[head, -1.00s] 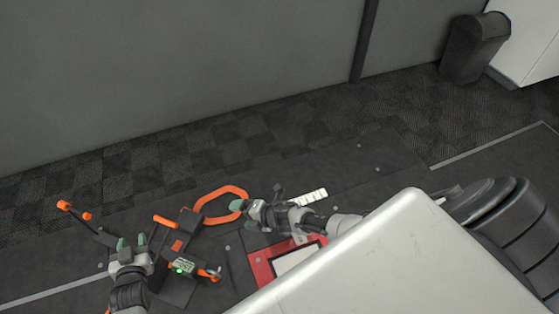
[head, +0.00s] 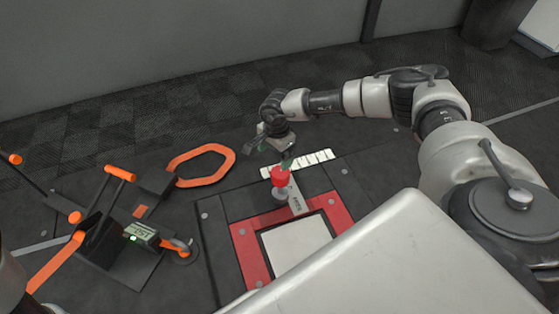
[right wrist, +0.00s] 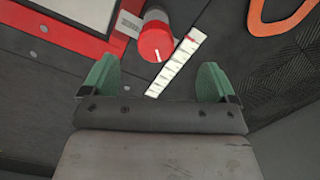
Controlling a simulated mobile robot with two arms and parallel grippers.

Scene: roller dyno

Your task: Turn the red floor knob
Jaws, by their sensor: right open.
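The red floor knob (head: 280,176) stands upright on a grey base by the far edge of the red-framed floor plate. In the right wrist view the knob (right wrist: 155,45) shows a white mark on its top and lies ahead of the gap between my fingers. My right gripper (head: 284,157) is above and just behind the knob, pointing down. Its green fingers (right wrist: 156,85) are spread apart with nothing between them. I cannot tell from these views whether a finger touches the knob. My left gripper is out of view.
A white marked strip (head: 298,163) lies behind the knob. The red frame (head: 245,252) surrounds a white panel (head: 300,247). An orange ring (head: 228,160) and a black-and-orange device with a lit display (head: 141,234) are to the left. Open dark floor lies behind.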

